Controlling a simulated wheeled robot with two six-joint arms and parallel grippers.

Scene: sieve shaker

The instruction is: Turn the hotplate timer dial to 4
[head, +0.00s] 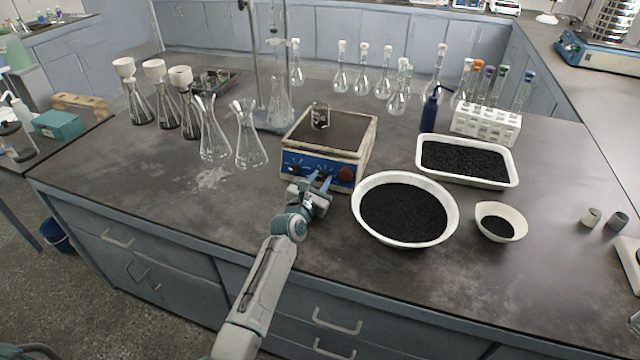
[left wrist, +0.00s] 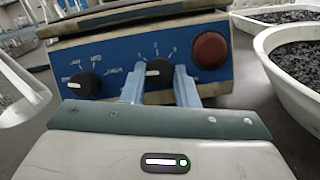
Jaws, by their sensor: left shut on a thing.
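The hotplate (head: 327,150) stands on the dark bench, its blue front panel towards me. In the left wrist view, the black timer dial (left wrist: 158,72) is on the panel's middle right, with small numbers printed around it. Its white mark lies level, pointing left. My left gripper (head: 320,183) is at the panel. Its blue fingers (left wrist: 159,84) are shut on the timer dial, one on each side. They hide part of the scale. A second black dial (left wrist: 82,85), with a worded heat scale, is to the left. My right gripper is not in view.
A round red button (left wrist: 209,50) is right of the dial. A small beaker (head: 320,116) stands on the hotplate. A large bowl of black grains (head: 362,222) is close to the right of my gripper. Flasks (head: 250,150) stand left.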

